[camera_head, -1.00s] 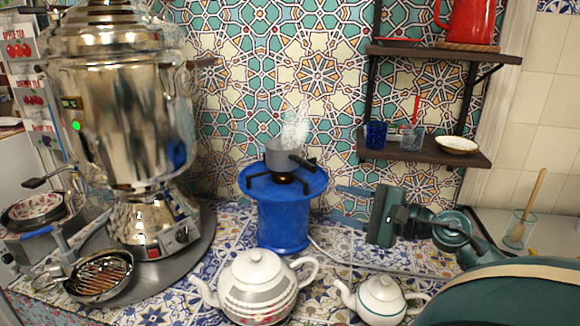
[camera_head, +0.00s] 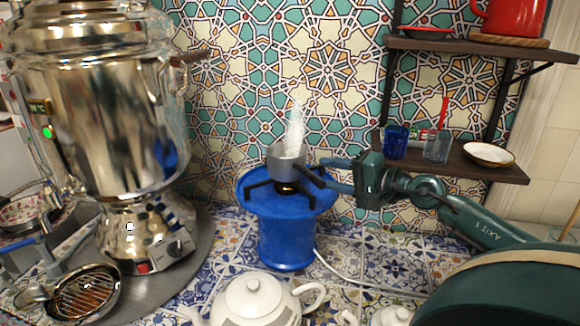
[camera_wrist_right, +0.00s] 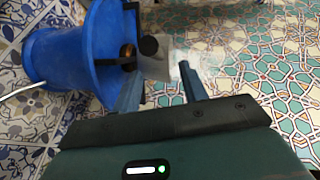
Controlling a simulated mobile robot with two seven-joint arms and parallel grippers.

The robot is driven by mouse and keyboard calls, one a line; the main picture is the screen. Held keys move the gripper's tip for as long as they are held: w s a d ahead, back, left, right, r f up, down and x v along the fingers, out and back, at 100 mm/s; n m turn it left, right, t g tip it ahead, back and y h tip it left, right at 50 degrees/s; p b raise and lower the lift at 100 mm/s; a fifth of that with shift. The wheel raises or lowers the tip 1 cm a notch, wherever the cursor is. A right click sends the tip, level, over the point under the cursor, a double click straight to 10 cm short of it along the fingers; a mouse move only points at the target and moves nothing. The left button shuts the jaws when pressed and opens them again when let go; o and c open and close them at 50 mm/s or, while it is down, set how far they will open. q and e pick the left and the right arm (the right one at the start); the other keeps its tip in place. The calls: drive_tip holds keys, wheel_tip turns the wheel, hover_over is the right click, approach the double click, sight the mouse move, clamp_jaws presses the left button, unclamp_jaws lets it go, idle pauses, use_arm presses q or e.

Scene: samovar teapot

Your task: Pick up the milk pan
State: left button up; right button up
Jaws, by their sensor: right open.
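The milk pan (camera_head: 287,158) is a small grey pan with a dark handle, and steam rises from it. It sits on the burner on top of the blue round stand (camera_head: 287,232). Its handle points right, toward my right gripper (camera_head: 330,175), which is open at the right of the pan by the handle. In the right wrist view the pan (camera_wrist_right: 158,62) is blurred by steam, with the round dark handle end facing the camera between the open fingers (camera_wrist_right: 160,82). I cannot tell whether a finger touches the handle. My left gripper is not in view.
A large samovar (camera_head: 105,110) stands at the left. A white teapot (camera_head: 255,300) is in front of the stand, and another white teapot (camera_head: 390,316) is partly hidden by my arm. A dark shelf (camera_head: 450,165) with glasses is above right. The tiled wall is close behind.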

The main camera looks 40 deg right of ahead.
sight(309, 171)
drive_tip(key=shift+p+x, duration=0.8)
drive_tip(key=shift+x, duration=1.95)
drive_tip(key=shift+w+a+f, duration=0.2)
drive_tip(key=shift+w, duration=0.3)
clamp_jaws()
drive_tip(key=shift+r, duration=0.15)
